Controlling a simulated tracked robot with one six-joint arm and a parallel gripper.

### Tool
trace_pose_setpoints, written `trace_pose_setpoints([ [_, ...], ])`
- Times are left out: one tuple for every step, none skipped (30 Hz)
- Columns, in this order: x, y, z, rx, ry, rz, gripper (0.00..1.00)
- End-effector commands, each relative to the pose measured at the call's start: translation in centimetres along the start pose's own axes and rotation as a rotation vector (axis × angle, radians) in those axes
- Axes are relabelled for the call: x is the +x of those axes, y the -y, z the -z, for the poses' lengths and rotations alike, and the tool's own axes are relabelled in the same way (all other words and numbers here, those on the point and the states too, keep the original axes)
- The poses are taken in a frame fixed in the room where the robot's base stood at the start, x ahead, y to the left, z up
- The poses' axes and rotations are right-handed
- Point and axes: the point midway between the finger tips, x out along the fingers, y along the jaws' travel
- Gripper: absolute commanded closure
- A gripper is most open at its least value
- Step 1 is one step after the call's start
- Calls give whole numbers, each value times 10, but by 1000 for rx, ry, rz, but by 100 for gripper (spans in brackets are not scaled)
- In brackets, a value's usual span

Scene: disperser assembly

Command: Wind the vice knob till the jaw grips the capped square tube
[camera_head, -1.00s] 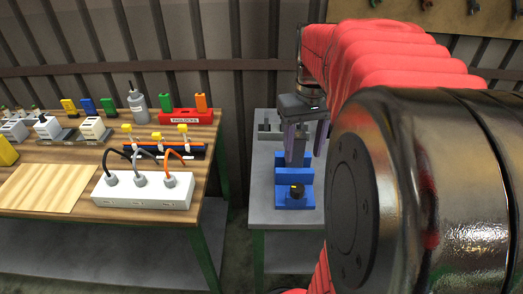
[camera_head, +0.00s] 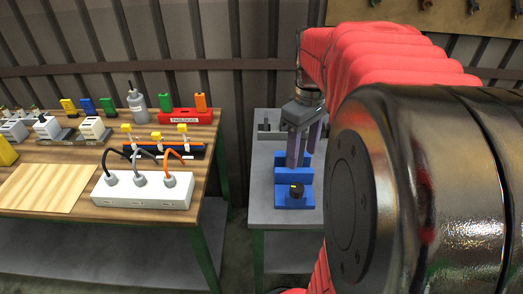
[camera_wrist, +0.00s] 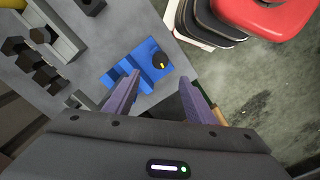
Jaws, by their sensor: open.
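The blue vice (camera_head: 308,178) stands on the grey bench, and it also shows in the wrist view (camera_wrist: 126,77). Its dark round knob (camera_head: 297,191) with a yellow mark faces the front; in the wrist view the knob (camera_wrist: 160,60) lies just beyond the gap between my fingertips. My gripper (camera_head: 299,165) is open and empty, its two purple fingers pointing down in front of the upper part of the vice. The fingers also show in the wrist view (camera_wrist: 159,76), spread apart, with no visible contact on the knob. I cannot make out the capped square tube; my fingers cover part of the vice.
Grey blocks with dark hex pieces (camera_wrist: 45,65) stand on the bench beside the vice. A wooden table (camera_head: 50,185) at left holds a white socket strip (camera_head: 145,192) with cables and other parts. A gap of floor separates the two tables.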

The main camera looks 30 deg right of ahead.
Motion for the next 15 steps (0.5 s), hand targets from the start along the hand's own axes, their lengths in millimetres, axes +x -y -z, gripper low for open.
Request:
trace_pose_setpoints([
  [5, 0, 0, 0, 2, 2, 50],
  [8, 0, 0, 0, 2, 2, 50],
  [13, 0, 0, 0, 2, 2, 50],
  [17, 1, -1, 0, 3, 3, 50],
  [22, 1, -1, 0, 3, 3, 50],
  [28, 0, 0, 1, 3, 3, 50],
  [32, 1, -1, 1, 4, 4, 50],
  [37, 1, -1, 1, 3, 3, 50],
  [43, 1, -1, 1, 3, 3, 50],
  [48, 1, -1, 1, 3, 4, 50],
  [52, 1, -1, 1, 3, 3, 50],
  [58, 1, -1, 1, 3, 3, 50],
  [63, 1, -1, 1, 3, 3, 50],
  [68, 1, -1, 1, 4, 4, 50],
  [74, 1, -1, 1, 3, 3, 50],
])
